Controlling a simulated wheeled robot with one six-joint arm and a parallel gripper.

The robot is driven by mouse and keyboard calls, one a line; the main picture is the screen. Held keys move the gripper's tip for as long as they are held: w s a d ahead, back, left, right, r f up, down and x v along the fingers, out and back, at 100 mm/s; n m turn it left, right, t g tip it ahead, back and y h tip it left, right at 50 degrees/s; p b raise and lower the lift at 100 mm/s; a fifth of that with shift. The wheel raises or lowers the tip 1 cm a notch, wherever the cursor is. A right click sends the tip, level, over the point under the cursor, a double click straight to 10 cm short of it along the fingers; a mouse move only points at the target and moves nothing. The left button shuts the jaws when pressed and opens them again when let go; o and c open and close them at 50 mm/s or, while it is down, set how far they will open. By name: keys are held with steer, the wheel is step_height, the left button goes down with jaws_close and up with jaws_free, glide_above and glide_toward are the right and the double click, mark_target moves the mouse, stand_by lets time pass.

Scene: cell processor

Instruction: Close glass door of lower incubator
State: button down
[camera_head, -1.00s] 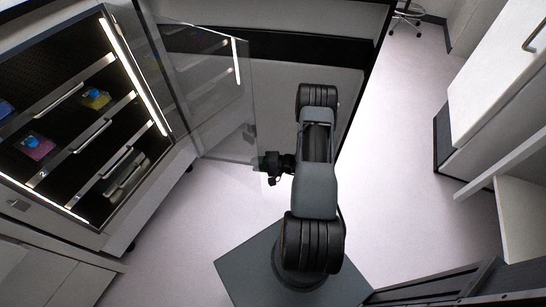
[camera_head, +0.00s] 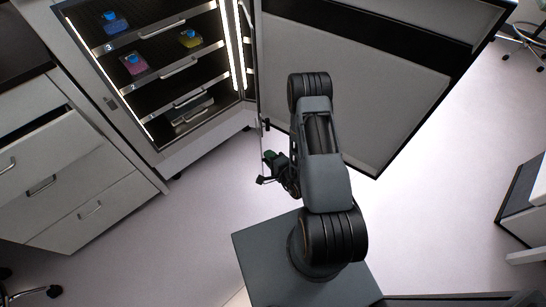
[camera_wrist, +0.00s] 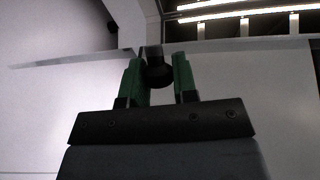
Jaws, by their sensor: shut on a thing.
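The lower incubator (camera_head: 208,138) stands at the upper left of the head view, its lit front uncovered. Its glass door (camera_head: 261,145) stands open at the right side of the front, seen almost edge-on as a thin strip. My gripper (camera_head: 268,167) is at the free lower end of this door. In the wrist view, the green fingers of my gripper (camera_wrist: 158,80) are shut on a dark round knob (camera_wrist: 156,72), which looks like the door's handle. The fingertips partly hide the knob.
An outer door panel (camera_head: 350,80) with a black frame stands open behind my arm. A drawer cabinet (camera_head: 75,190) is at the left, one drawer ajar. The floor (camera_head: 190,240) between is clear.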

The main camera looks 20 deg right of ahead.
stand_by(0.4)
steer(key=c, duration=0.9)
jaws_free()
steer(key=shift+w+a, duration=0.1)
